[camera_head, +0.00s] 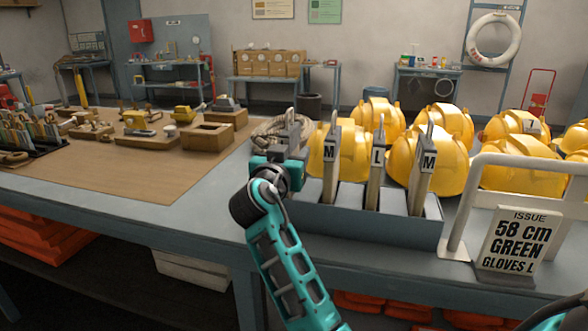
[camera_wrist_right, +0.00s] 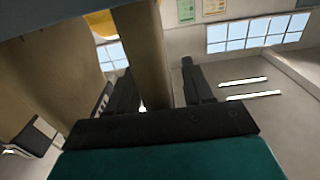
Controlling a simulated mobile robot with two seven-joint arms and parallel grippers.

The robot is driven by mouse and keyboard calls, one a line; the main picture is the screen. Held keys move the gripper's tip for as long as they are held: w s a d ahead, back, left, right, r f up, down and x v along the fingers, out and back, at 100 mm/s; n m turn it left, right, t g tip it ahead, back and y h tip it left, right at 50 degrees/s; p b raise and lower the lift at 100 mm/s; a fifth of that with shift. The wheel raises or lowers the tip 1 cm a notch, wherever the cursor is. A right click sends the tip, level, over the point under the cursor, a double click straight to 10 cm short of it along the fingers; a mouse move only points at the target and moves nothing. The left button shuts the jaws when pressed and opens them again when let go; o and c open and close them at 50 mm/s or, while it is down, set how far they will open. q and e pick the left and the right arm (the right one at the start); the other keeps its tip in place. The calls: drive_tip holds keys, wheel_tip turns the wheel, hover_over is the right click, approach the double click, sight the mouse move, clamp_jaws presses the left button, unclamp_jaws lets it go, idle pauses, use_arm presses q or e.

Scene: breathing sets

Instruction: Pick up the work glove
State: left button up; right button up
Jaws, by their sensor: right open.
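Several tan work gloves stand upright in a grey-blue rack (camera_head: 400,232) on the table. From left to right, the front labels show an M glove (camera_head: 330,175), an L glove (camera_head: 376,178) and another M glove (camera_head: 421,180). My right gripper (camera_head: 293,130) is just left of the left M glove, at the rack's left end. In the right wrist view the gripper (camera_wrist_right: 158,80) is open, with a tan upright piece (camera_wrist_right: 148,55) showing between its fingers. I cannot tell whether they touch. My left gripper is not in view.
A sign (camera_head: 514,240) reads "ISSUE 58 cm GREEN GLOVES L" beside a white rail frame (camera_head: 462,215). Several yellow helmets (camera_head: 437,160) crowd behind the rack. A coiled rope (camera_head: 272,132) lies behind my gripper. A brown mat (camera_head: 130,170) with tools covers the left.

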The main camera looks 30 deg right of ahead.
drive_tip(key=shift+c, duration=0.6)
clamp_jaws()
drive_tip(key=shift+r, duration=0.15)
